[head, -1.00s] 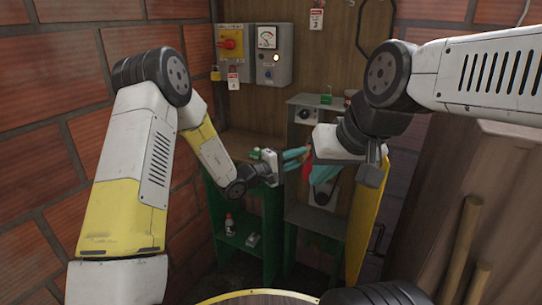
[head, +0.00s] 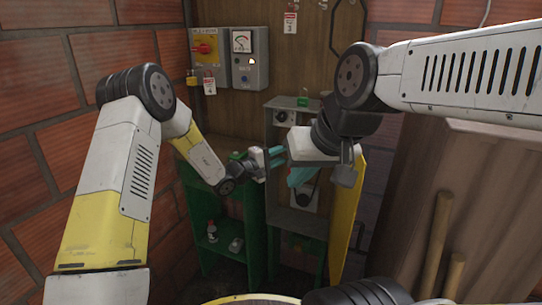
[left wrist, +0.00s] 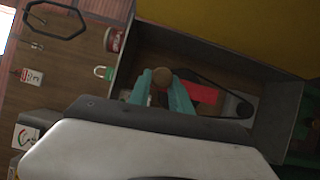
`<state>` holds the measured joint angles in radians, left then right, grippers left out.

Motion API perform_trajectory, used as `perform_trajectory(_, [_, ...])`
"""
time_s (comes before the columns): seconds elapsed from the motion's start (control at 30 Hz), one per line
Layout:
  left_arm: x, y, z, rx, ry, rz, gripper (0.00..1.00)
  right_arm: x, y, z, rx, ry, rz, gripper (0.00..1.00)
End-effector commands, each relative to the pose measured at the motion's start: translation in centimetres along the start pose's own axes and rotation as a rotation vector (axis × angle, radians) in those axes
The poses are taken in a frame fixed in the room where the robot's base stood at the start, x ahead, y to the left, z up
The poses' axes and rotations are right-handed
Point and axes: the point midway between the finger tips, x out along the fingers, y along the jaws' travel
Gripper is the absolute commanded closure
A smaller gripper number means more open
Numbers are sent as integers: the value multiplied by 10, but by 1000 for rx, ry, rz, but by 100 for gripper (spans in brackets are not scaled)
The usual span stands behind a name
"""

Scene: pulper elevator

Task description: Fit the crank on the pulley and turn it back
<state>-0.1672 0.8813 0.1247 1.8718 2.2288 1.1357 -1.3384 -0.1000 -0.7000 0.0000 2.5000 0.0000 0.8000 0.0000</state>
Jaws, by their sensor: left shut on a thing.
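My left gripper (head: 276,157) reaches to the open grey cabinet. In the left wrist view its teal fingers (left wrist: 162,90) are shut on the round wooden knob of the crank (left wrist: 161,74). A red bar (left wrist: 203,92), apparently the crank's arm, runs from there toward the lower part of the cabinet. A black belt (left wrist: 207,82) loops around a pulley at its far end (left wrist: 243,109). Whether the crank is seated on a pulley shaft is hidden. My right gripper (head: 300,177) is in front of the cabinet and its wrist hides the crank; its finger gap cannot be made out.
The grey cabinet (head: 269,135) has an open yellow door (head: 347,220) on its right. A green shelf unit (head: 200,205) with a small bottle stands left of it. A control box with a gauge (head: 248,62) is on the wall. Wooden poles (head: 437,240) lean at right.

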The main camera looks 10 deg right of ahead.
Motion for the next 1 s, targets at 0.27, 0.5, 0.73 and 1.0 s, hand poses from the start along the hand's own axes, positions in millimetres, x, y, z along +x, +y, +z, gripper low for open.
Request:
perform_trajectory(0.27, [21, 1, -11, 1, 0, 2, 100, 0, 0, 0, 0, 0, 0, 100])
perform_trajectory(0.5, [29, 1, -15, 2, 0, 3, 100, 0, 0, 0, 0, 0, 0, 100])
perform_trajectory(0.73, [33, 1, -17, 1, 0, 2, 100, 0, 0, 0, 0, 0, 0, 100])
perform_trajectory(1.0, [35, 1, -18, 1, 0, 2, 100, 0, 0, 0, 0, 0, 0, 100])
